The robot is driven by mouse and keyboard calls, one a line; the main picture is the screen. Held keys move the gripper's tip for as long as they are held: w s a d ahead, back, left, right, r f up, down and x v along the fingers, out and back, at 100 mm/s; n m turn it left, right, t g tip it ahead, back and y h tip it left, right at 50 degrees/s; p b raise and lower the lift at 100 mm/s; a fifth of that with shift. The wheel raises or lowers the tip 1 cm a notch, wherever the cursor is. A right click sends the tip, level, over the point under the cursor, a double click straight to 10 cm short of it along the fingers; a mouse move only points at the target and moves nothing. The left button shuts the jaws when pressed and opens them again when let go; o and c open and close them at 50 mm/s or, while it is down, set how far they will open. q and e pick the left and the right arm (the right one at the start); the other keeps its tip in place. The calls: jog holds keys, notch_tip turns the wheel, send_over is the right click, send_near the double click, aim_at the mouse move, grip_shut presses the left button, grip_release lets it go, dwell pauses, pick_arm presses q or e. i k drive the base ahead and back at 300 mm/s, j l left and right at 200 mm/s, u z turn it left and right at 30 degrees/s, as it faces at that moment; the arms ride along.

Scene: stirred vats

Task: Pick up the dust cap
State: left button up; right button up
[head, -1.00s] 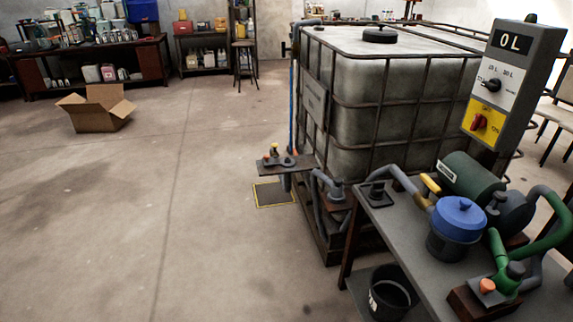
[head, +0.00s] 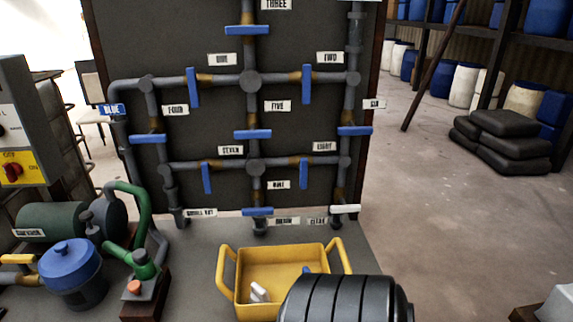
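I cannot tell for sure which thing is the dust cap. A small orange cap (head: 134,287) sits on a grey fitting on the dark block below the green valve (head: 143,268), at the lower left of the head view. A yellow tub (head: 243,296) with two handles stands on the bench at the bottom centre. It holds a small whitish piece (head: 259,292) and a small blue thing (head: 306,270), too little seen to name. Neither of my grippers is in view.
A dark panel (head: 210,130) carries grey pipes and several blue-handled valves behind the bench. A black ribbed drum (head: 345,300) partly hides the tub. A blue-lidded pot (head: 70,262) and green pump (head: 50,222) stand at left.

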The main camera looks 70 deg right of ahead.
aim_at(258, 295)
jog(key=z, duration=2)
